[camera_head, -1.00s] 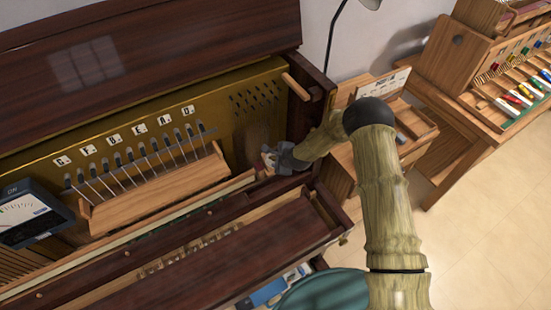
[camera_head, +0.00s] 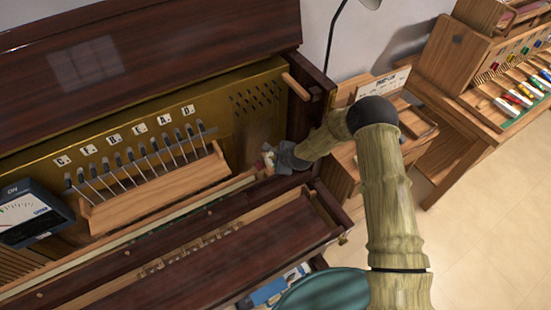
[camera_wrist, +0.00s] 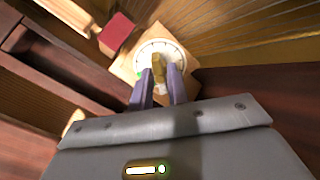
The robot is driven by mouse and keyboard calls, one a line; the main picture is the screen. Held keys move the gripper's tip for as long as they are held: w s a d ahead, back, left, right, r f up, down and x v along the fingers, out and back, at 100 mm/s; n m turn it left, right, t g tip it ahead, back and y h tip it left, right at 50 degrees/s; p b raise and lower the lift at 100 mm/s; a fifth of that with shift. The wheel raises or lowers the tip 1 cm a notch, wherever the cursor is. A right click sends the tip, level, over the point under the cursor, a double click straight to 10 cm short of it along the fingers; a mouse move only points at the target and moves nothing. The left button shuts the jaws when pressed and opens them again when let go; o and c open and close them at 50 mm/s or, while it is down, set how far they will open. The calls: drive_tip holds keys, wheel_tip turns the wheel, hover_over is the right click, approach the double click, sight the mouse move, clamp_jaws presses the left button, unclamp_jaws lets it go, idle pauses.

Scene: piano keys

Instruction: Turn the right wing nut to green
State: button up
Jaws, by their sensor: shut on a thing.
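The right wing nut (camera_wrist: 157,65) is a small brass-coloured piece at the centre of a round white dial (camera_wrist: 151,46) on a light wooden plate. My gripper (camera_wrist: 161,75) is shut on the wing nut, with one purple-grey finger on each side of it. A green mark (camera_wrist: 139,73) shows at the dial's left edge, beside the left finger. The fingers hide the lower part of the dial. In the head view my gripper (camera_head: 268,160) is at the right end of the piano's inside, and the wing nut is too small and covered to make out.
A red block (camera_wrist: 117,33) sits close beside the dial. In the head view a wooden rail (camera_head: 160,188) with several thin rods lies to the left, and a meter (camera_head: 30,212) stands at far left. The dark piano side (camera_head: 314,110) is close to my arm.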

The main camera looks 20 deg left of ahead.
drive_tip(key=shift+m, duration=1.2)
drive_tip(key=shift+b, duration=0.3)
drive_tip(key=shift+f+m, duration=0.15)
drive_tip(key=shift+m, duration=0.85)
drive_tip(key=shift+m+b, duration=0.3)
drive_tip(key=shift+m, duration=0.2)
drive_tip(key=shift+m+b, duration=0.35)
drive_tip(key=shift+m, duration=1.05)
